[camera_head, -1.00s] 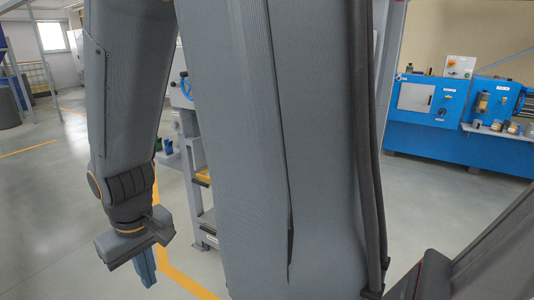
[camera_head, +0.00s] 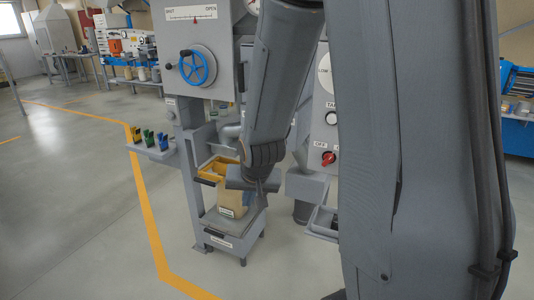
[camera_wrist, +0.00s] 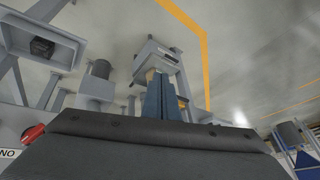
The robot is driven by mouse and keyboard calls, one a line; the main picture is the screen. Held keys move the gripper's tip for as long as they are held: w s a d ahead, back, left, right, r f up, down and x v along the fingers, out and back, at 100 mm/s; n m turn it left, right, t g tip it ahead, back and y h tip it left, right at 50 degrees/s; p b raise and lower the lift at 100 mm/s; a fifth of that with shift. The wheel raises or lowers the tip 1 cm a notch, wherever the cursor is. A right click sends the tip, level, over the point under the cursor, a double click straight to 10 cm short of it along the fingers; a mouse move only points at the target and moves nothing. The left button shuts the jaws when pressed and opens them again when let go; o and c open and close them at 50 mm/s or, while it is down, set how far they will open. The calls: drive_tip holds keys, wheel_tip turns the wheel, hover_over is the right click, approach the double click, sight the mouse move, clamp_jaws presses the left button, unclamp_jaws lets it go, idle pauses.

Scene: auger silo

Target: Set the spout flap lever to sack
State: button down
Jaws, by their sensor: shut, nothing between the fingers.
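The grey silo machine stands left of centre in the head view, with a blue handwheel (camera_head: 198,67) under a SHUT–OPEN scale (camera_head: 191,14). I cannot pick out the spout flap lever for certain; my arm covers part of the spout area. A tan sack (camera_head: 232,197) stands on a low grey platform (camera_head: 228,228) below. My gripper (camera_head: 262,198) points down in front of the machine, beside the sack in the picture. In the wrist view its blue fingers (camera_wrist: 162,98) are together and empty.
A yellow bin (camera_head: 214,169) is by the sack. A small shelf (camera_head: 152,150) with green, blue and yellow items juts out left. A panel with a red OFF switch (camera_head: 328,158) is right of my forearm. Open floor with a yellow line (camera_head: 150,215) lies left.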

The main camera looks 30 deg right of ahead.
drive_tip(key=w+d+f+m+t+h+b, duration=0.1)
drive_tip(key=w+d+f+m+t+b, duration=0.35)
drive_tip(key=w, duration=0.45)
drive_tip(key=w+d+f+m+t+b, duration=0.1)
drive_tip(key=w+d+f+m+t, duration=0.1)
drive_tip(key=w+d+m+t, duration=0.45)
drive_tip(key=w+d+f+m+t+h+b, duration=0.1)
drive_tip(key=w+d+m+t+h+b, duration=0.1)
drive_tip(key=d+m+t+b, duration=0.5)
drive_tip(key=w+d+r+g+p, duration=0.1)
drive_tip(key=w+r+p, duration=0.1)
drive_tip(key=w, duration=0.4)
drive_tip(key=w+r+g+p, duration=0.1)
drive_tip(key=w+r+p, duration=0.1)
drive_tip(key=w, duration=0.4)
drive_tip(key=shift+w+d+r+m+p, duration=0.2)
drive_tip(key=shift+d+r+m+p, duration=0.1)
drive_tip(key=shift+d+m+p, duration=0.1)
